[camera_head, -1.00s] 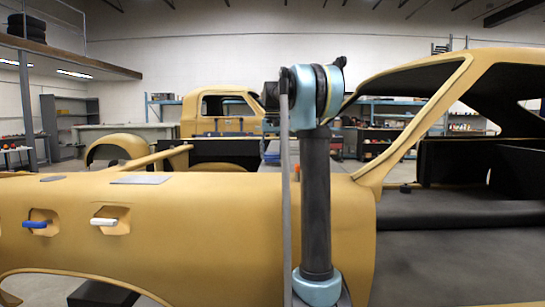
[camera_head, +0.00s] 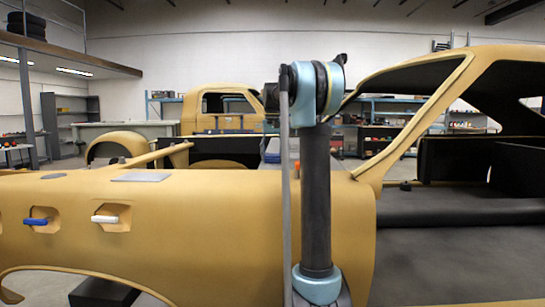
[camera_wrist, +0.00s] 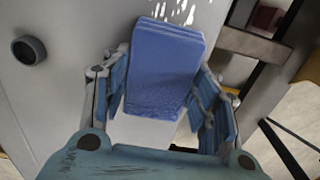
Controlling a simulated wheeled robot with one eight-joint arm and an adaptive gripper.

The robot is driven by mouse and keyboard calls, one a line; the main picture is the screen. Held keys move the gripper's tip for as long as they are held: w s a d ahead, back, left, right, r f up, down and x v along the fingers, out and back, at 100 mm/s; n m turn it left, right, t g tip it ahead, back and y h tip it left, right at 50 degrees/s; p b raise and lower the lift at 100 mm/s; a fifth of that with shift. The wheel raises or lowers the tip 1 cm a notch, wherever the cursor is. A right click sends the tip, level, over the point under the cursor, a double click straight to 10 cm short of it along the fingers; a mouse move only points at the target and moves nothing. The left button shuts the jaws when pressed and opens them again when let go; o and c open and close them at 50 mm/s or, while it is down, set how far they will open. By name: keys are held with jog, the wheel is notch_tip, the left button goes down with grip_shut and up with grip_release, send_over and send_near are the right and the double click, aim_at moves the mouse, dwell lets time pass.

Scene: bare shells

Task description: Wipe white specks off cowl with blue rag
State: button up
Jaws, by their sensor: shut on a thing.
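The blue rag (camera_wrist: 165,68) is a thick folded pad in the wrist view. My gripper (camera_wrist: 163,90) is shut on it, with a finger along each side. The rag lies over a pale grey panel (camera_wrist: 75,70), which looks like the cowl. White specks (camera_wrist: 177,11) show on the panel just beyond the rag's far edge, at the top of the picture. Whether the rag touches the panel is hard to tell.
A dark round knob or cap (camera_wrist: 29,50) stands on the panel at the left. Dark bars and an opening (camera_wrist: 255,45) lie to the right. The tan car body (camera_head: 180,210) fills the head view's foreground, with a windshield pillar (camera_head: 420,115) right of my arm.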

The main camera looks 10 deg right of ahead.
aim_at(271, 166)
jog(key=shift+f, duration=0.15)
jog(key=shift+s, duration=0.1)
jog(key=shift+s+a, duration=0.35)
jog(key=shift+s, duration=1.35)
jog(key=shift+s+a, duration=0.3)
jog(key=shift+s, duration=1.35)
jog(key=shift+s+a, duration=0.35)
jog(key=shift+s, duration=1.35)
jog(key=shift+s+a+f, duration=0.1)
jog(key=shift+s+a, duration=0.1)
jog(key=shift+s, duration=0.7)
jog(key=shift+s+a+f, duration=0.1)
jog(key=shift+s+a, duration=0.05)
jog(key=shift+s, duration=0.75)
jog(key=shift+c, duration=0.4)
jog(key=shift+s+a+r, duration=0.1)
jog(key=shift+s+a, duration=0.05)
jog(key=shift+s, duration=0.65)
jog(key=shift+s+a+r, duration=0.1)
jog(key=shift+s+a, duration=0.05)
jog(key=shift+s, duration=0.6)
jog(key=shift+f, duration=0.15)
jog(key=shift+w+d+r, duration=0.1)
jog(key=shift+w+d, duration=0.1)
jog(key=shift+w, duration=0.95)
jog(key=shift+w+d+r, duration=0.1)
jog(key=shift+w+d, duration=0.15)
jog(key=shift+w, duration=0.95)
jog(key=shift+w+d, duration=0.2)
jog(key=shift+w, duration=0.95)
